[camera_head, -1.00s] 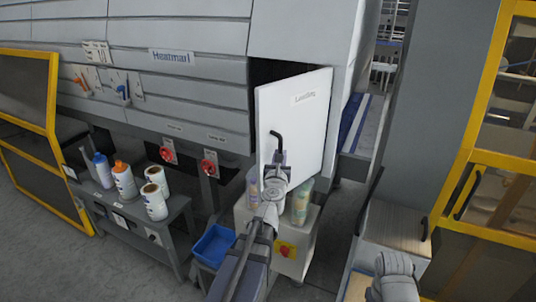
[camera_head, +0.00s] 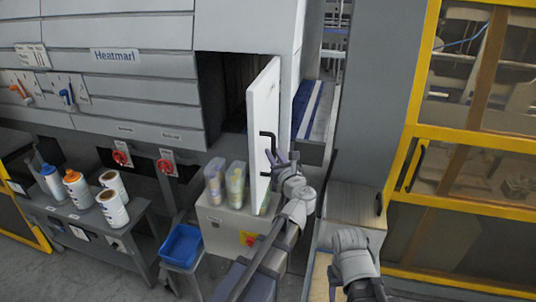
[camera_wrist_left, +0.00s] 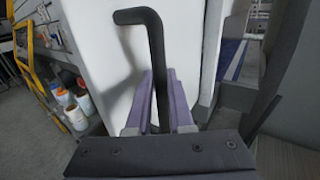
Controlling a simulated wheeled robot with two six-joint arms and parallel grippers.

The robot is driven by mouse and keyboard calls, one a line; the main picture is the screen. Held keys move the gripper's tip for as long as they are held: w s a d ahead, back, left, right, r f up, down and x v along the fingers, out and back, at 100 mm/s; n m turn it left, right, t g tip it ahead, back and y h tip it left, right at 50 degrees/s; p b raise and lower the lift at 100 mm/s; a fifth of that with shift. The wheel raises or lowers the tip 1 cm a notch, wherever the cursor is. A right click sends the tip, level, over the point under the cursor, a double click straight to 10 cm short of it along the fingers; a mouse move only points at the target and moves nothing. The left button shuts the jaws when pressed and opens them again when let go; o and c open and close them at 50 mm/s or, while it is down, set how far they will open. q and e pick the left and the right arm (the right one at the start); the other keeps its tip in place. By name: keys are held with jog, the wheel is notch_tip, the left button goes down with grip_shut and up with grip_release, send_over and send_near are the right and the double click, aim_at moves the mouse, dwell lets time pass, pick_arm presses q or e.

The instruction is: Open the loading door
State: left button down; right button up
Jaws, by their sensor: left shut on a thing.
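The white loading door (camera_head: 262,115) stands swung well out from the grey machine, hinged at its right side, with a dark opening (camera_head: 222,95) to its left. Its black bar handle (camera_head: 268,140) is on the outer face. My left gripper (camera_head: 279,160) is shut on the handle. In the left wrist view the purple fingers (camera_wrist_left: 162,100) close around the handle's upright part (camera_wrist_left: 157,50), with the white door panel (camera_wrist_left: 100,40) behind. My right arm shows at the bottom right of the head view, but its fingers are not visible.
A white cabinet (camera_head: 228,228) with clear containers (camera_head: 226,182) stands below the door. A blue bin (camera_head: 181,245) is left of it. A grey bench (camera_head: 75,212) holds several bottles. A yellow-framed enclosure (camera_head: 405,150) stands at the right.

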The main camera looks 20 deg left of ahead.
pick_arm(q)
jog(key=shift+w, duration=0.15)
jog(key=c, duration=0.8)
grip_release()
jog(key=shift+w, duration=0.1)
jog(key=v, duration=0.8)
jog(key=shift+a, duration=0.1)
